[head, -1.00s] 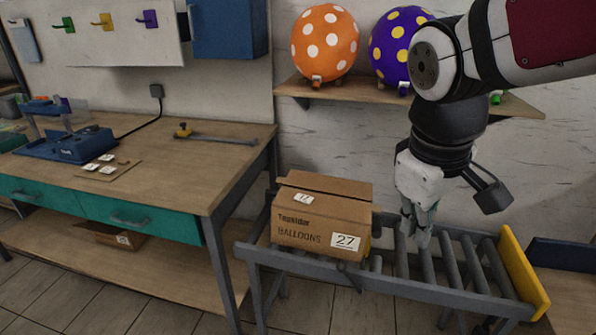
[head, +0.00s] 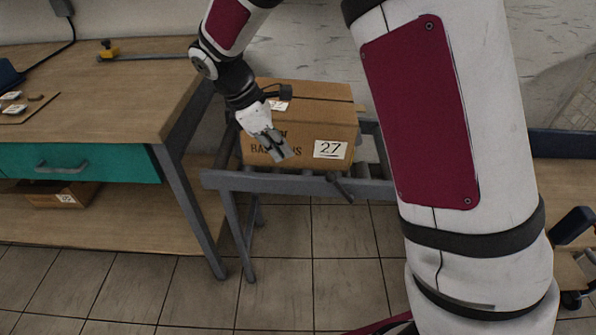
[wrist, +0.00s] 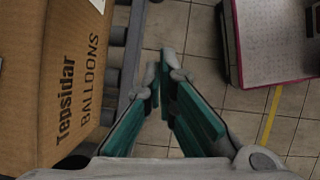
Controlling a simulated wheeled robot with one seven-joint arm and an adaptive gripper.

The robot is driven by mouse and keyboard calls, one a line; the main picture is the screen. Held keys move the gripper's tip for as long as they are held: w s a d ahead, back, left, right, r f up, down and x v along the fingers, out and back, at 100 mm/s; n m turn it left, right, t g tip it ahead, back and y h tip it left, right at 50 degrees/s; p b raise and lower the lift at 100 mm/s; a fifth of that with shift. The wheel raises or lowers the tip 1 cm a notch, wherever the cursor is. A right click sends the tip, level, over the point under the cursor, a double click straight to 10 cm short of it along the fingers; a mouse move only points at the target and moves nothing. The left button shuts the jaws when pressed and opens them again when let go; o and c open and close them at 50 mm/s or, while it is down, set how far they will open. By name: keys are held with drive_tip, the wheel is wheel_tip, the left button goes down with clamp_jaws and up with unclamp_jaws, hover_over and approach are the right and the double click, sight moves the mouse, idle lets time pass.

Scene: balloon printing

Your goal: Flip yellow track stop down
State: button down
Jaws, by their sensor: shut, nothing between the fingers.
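The yellow track stop is not visible in the current head view; my arm covers the right part of the roller track (head: 285,183). The wrist view does not show it either. My gripper (head: 284,154) is in front of the cardboard box's printed face, near the track's front rail. In the wrist view, my gripper (wrist: 160,88) has its teal-sided fingers pointing past the track edge, with tiled floor behind them. The fingers are shut and empty.
The cardboard box (head: 310,108), labelled 27, sits on the track and fills the left of the wrist view (wrist: 45,80). A dark lever (head: 340,187) sticks out from the front rail. A wooden workbench (head: 110,95) stands left. Floor in front is clear.

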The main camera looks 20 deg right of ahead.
drive_tip(key=shift+w+a+f+n, duration=0.15)
drive_tip(key=shift+w+a+f, duration=0.05)
drive_tip(key=shift+f, duration=0.2)
drive_tip(key=shift+w+a+f+n, duration=0.15)
drive_tip(key=shift+w+a+f, duration=0.05)
drive_tip(key=shift+f, duration=0.2)
drive_tip(key=b+x, duration=0.2)
drive_tip(key=x, duration=0.8)
drive_tip(key=shift+f+b, duration=0.1)
drive_tip(key=shift+b, duration=0.25)
drive_tip(key=d, duration=0.2)
drive_tip(key=d+r, duration=0.1)
drive_tip(key=d, duration=0.1)
drive_tip(key=shift+s, duration=0.25)
drive_tip(key=shift+r, duration=0.1)
